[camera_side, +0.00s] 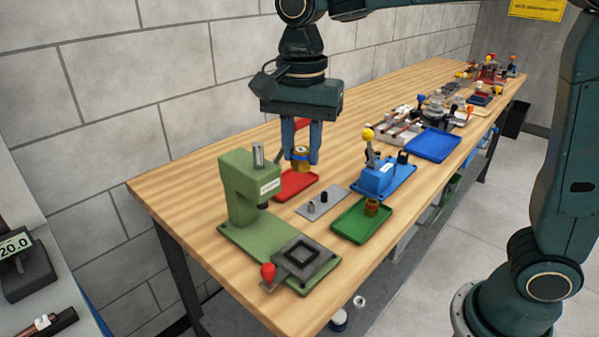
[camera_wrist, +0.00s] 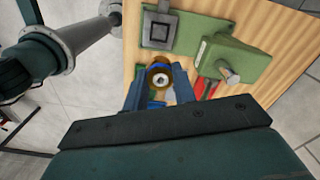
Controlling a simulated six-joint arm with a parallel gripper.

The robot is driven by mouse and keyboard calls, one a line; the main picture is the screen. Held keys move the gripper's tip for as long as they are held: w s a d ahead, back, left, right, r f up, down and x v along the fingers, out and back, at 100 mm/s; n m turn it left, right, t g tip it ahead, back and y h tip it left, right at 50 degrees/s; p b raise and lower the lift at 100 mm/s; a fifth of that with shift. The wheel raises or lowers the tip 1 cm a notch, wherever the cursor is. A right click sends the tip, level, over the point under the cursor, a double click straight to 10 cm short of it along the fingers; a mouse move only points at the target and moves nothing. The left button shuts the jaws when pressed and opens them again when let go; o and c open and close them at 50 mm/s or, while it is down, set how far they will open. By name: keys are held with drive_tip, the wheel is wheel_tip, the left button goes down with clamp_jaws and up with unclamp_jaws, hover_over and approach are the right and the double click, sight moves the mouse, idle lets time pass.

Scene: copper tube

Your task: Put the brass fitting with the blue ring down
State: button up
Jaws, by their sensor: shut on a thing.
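My gripper (camera_side: 301,158) points down over the bench, with its two blue fingers shut on the brass fitting with the blue ring (camera_side: 301,154). In the wrist view the fitting (camera_wrist: 160,77) sits between the fingertips, with its round opening facing the camera. In the side view it appears in front of the back part of the red tray (camera_side: 292,186). In the wrist view the red tray (camera_wrist: 207,87) shows to the right of the fingers. The fitting looks raised off the bench; the exact height is unclear.
A green press (camera_side: 240,183) stands to the left of the gripper. A grey plate with pins (camera_side: 322,204), a green tray (camera_side: 347,225) holding a brass part (camera_side: 371,206), and a blue fixture with a yellow knob (camera_side: 376,178) lie to the right. An empty blue tray (camera_side: 432,146) is farther back.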

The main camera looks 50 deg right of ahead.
drive_tip(key=shift+r, duration=2.3)
drive_tip(key=shift+w+r, duration=0.2)
drive_tip(key=shift+r, duration=0.05)
drive_tip(key=w+d, duration=1.9)
drive_tip(key=w, duration=0.1)
wheel_tip(320, 180, down, 7)
drive_tip(key=shift+a, duration=0.25)
drive_tip(key=shift+w+f, duration=0.1)
drive_tip(key=shift+f, duration=0.05)
wheel_tip(320, 180, down, 20)
drive_tip(key=shift+r, duration=0.1)
